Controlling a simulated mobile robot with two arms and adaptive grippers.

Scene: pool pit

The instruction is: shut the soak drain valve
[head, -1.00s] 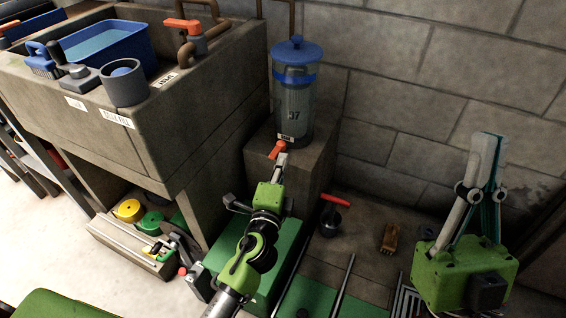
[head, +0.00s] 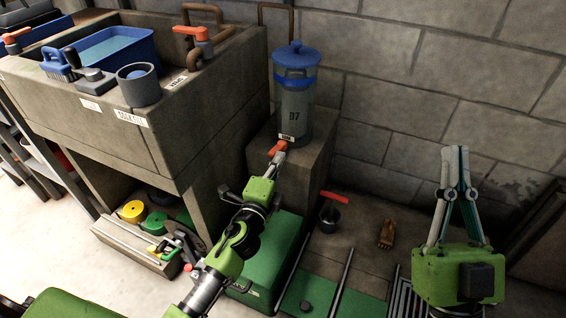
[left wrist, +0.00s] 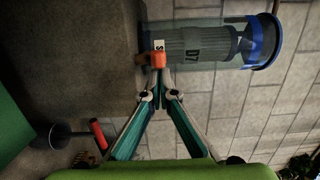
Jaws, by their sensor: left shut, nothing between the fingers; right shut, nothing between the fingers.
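The soak drain valve has an orange handle (head: 277,148) at the foot of a clear upright canister (head: 294,100) marked 07, below a small white label (head: 287,137). The handle also shows in the left wrist view (left wrist: 147,58), by a label partly readable as starting with S. My left gripper (head: 279,158) is shut and empty, its fingertips right at the handle. In the left wrist view its tips (left wrist: 158,72) meet just beside the handle; I cannot tell whether they touch. My right gripper (head: 455,148) is shut and empty, pointing up at the right, far from the valve.
The canister stands on a concrete block (head: 318,160) against the block wall. A concrete trough (head: 150,135) with another orange-handled valve (head: 197,34) is at the left. A red-handled item (head: 333,197) and a wooden brush (head: 387,233) lie on the floor to the right.

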